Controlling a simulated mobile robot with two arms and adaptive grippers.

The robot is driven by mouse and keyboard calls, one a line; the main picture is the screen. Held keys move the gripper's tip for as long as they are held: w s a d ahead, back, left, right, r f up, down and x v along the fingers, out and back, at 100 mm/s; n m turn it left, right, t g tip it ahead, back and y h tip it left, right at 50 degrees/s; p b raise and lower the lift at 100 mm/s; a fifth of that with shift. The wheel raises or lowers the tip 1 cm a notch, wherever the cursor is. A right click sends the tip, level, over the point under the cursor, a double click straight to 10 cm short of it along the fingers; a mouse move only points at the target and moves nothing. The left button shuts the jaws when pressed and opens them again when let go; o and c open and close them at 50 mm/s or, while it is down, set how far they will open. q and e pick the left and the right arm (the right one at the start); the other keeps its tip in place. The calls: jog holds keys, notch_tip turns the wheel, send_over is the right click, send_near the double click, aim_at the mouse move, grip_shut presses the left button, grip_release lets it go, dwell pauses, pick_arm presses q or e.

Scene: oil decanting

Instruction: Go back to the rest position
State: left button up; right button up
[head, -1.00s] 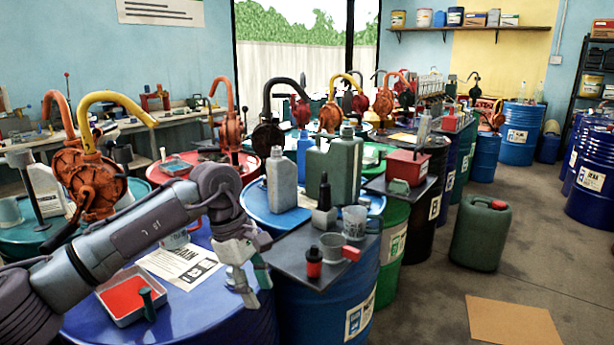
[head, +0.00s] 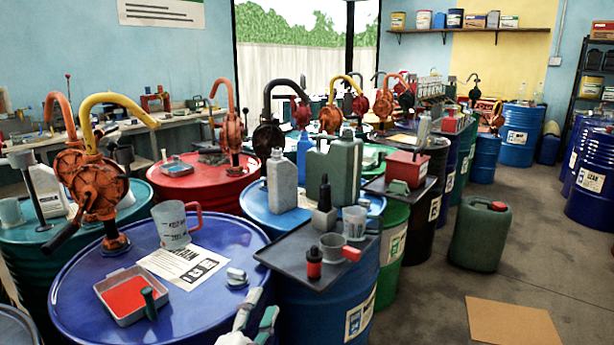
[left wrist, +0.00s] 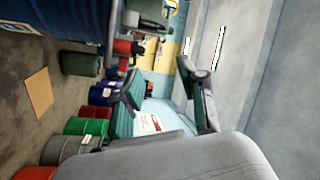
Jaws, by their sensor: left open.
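My left gripper (head: 254,318) shows at the bottom edge of the head view, in front of the blue drum (head: 75,290). Its two fingers are apart with nothing between them, and most of the arm is out of frame. The left wrist view is turned on its side; there the open fingers (left wrist: 168,98) show drums and a wall behind them. A clear measuring jug with a red handle (head: 172,226) stands on the blue drum by the orange pump (head: 98,188). My right gripper is not in view.
A red-filled tray (head: 126,295), a paper sheet (head: 185,266) and a cap (head: 236,277) lie on the blue drum. A dark tray (head: 290,262) with a funnel and a cup is to its right. Floor at the right is open around a green canister (head: 480,235).

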pick_arm(q)
jog(key=s+a+f+n+g+y, duration=0.2)
jog(key=s+a+f+n+g, duration=0.25)
jog(key=f, duration=0.35)
jog(key=s+a+f+n+g+y, duration=0.3)
jog(key=s+a+f+n, duration=0.15)
jog(key=f, duration=0.35)
jog(key=s+a+f+n+g, duration=0.2)
jog(key=s+f+g, duration=0.2)
jog(key=s, duration=0.6)
jog(key=s+a+f+n+g, duration=0.15)
jog(key=s+f+g, duration=0.3)
jog(key=s, duration=0.55)
notch_tip(320, 180, down, 26)
jog(key=s+p, duration=0.2)
jog(key=p, duration=0.1)
jog(key=s+a+f+g+p, duration=0.1)
jog(key=s+a+f+g, duration=0.1)
jog(key=s+f, duration=1)
jog(key=s, duration=0.3)
jog(key=shift+s+a+f, duration=0.15)
jog(key=shift+s+a, duration=0.15)
jog(key=shift+a, duration=0.05)
